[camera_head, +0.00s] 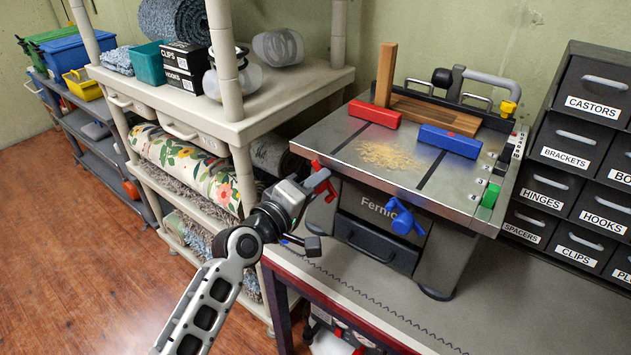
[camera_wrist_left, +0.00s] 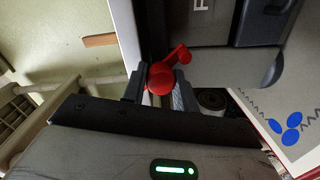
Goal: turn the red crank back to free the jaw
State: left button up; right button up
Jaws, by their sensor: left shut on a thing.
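The red crank (camera_head: 323,180) sits at the left front of the grey bench machine (camera_head: 300,140). My left gripper (camera_head: 318,184) is at it, and in the left wrist view the crank (camera_wrist_left: 162,77) lies between the two fingers (camera_wrist_left: 161,88), which are shut on it. A red jaw block (camera_head: 375,114) lies on the machine's top, close against an upright wooden piece (camera_head: 385,75). Part of the crank is hidden by the fingers in the head view. My right gripper is not in view.
A blue knob (camera_head: 404,221) is on the machine's front and a blue block (camera_head: 450,141) on its top, with sawdust (camera_head: 385,155) between the blocks. A cream shelf (camera_head: 285,95) stands close on the left. Labelled drawers (camera_head: 575,140) stand right. The bench front (camera_head: 350,300) is bare.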

pick_arm(q)
jog(key=shift+w+a+n, duration=0.1)
jog(key=shift+n, duration=0.5)
jog(key=o, duration=1)
jog(key=shift+c, duration=0.2)
jog(key=f+v, duration=0.1)
jog(key=v, duration=1.5)
jog(key=shift+r+b, duration=0.45)
